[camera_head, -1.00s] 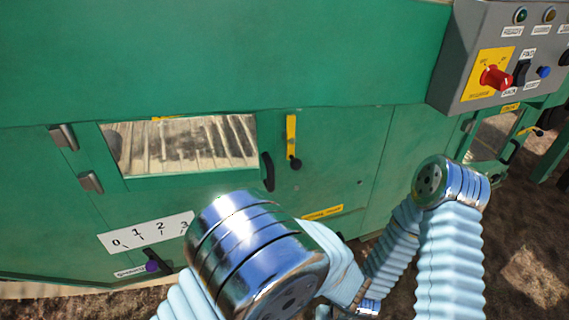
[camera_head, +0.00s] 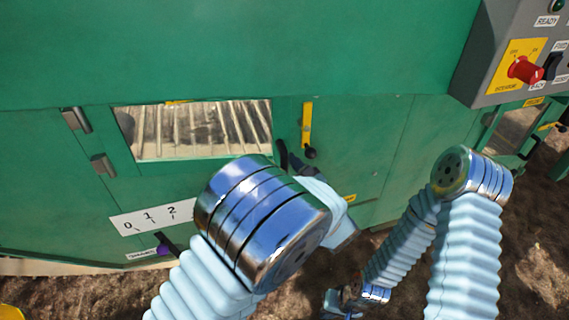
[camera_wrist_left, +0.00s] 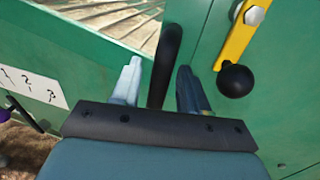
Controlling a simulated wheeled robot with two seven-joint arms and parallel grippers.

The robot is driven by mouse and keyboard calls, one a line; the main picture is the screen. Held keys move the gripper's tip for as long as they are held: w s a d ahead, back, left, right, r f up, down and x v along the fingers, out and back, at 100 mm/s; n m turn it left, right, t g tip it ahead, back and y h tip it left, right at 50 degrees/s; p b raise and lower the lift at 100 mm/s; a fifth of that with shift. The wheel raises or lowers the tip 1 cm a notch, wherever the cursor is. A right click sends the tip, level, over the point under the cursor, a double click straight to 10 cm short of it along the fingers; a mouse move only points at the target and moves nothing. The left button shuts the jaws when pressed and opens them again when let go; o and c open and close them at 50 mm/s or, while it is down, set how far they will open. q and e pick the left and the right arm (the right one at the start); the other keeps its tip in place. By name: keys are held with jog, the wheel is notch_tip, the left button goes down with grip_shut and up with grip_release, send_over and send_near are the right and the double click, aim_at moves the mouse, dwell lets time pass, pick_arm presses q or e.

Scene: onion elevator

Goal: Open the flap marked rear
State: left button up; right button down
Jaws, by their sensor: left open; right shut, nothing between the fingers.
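A green flap with a window (camera_head: 204,130) is on the green machine's side, hinged at its left edge. It looks closed; the small yellow label (camera_head: 178,102) above it is too small to read. Its black handle (camera_head: 282,152) is at the right edge. My left gripper (camera_head: 292,165) is at this handle, partly hidden by my own arm. In the left wrist view the open fingers (camera_wrist_left: 160,72) stand either side of the black handle (camera_wrist_left: 170,50), with gaps showing. My right gripper (camera_head: 340,308) is low at the bottom edge, shut, away from the flap, and partly cut off.
A yellow latch (camera_head: 307,125) with a black knob is right of the handle; it shows close to the right finger in the left wrist view (camera_wrist_left: 240,35). A numbered scale (camera_head: 152,217) is below the flap. A grey control box (camera_head: 490,60) juts out at upper right.

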pick_arm(q)
jog(key=shift+w+a, duration=0.1)
jog(key=shift+w, duration=0.1)
grip_shut()
dwell(0.3)
